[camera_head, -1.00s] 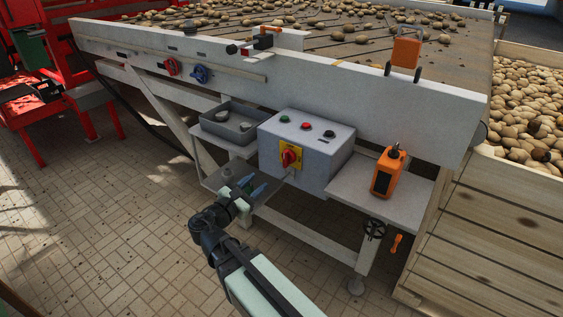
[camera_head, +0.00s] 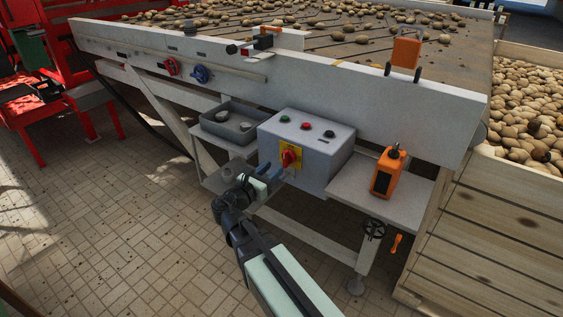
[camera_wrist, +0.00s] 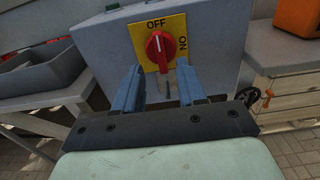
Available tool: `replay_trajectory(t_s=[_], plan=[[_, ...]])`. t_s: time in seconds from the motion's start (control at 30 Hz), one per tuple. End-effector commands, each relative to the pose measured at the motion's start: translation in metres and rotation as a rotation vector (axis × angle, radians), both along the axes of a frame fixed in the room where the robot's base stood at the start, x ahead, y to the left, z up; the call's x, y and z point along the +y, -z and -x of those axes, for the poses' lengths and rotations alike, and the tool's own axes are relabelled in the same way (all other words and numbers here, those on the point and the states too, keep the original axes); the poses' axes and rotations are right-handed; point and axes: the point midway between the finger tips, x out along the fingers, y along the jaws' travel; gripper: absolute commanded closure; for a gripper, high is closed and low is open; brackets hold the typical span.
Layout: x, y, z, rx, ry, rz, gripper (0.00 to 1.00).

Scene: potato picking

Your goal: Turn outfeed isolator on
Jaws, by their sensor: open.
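The isolator is a red rotary knob (camera_head: 290,158) on a yellow plate on the front of a grey control box (camera_head: 322,171). In the wrist view, the red knob (camera_wrist: 159,47) has its white mark pointing up at OFF, and ON is printed at the plate's right side. My gripper (camera_head: 277,173) is open and empty, just in front of and a little below the knob in the head view. In the wrist view its two blue fingers (camera_wrist: 158,88) stand apart to the lower left and lower right of the knob, not visibly touching it.
The box top has green, red and black buttons (camera_head: 307,127). A grey tray (camera_head: 229,125) sits left of the box, an orange handheld device (camera_head: 387,173) on the shelf at right. Red and blue knobs (camera_head: 200,74) are on the conveyor side. A wooden crate (camera_head: 480,235) stands right.

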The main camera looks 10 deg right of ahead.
Motion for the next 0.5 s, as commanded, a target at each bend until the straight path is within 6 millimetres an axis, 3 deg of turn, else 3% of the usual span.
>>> replay_trajectory(t_s=[0.2, 0.5], plan=[[-0.024, 0.000, -0.024, -0.001, 0.002, -0.001, 0.60], [-0.041, 0.000, -0.041, -0.001, 0.000, -0.001, 0.60]])
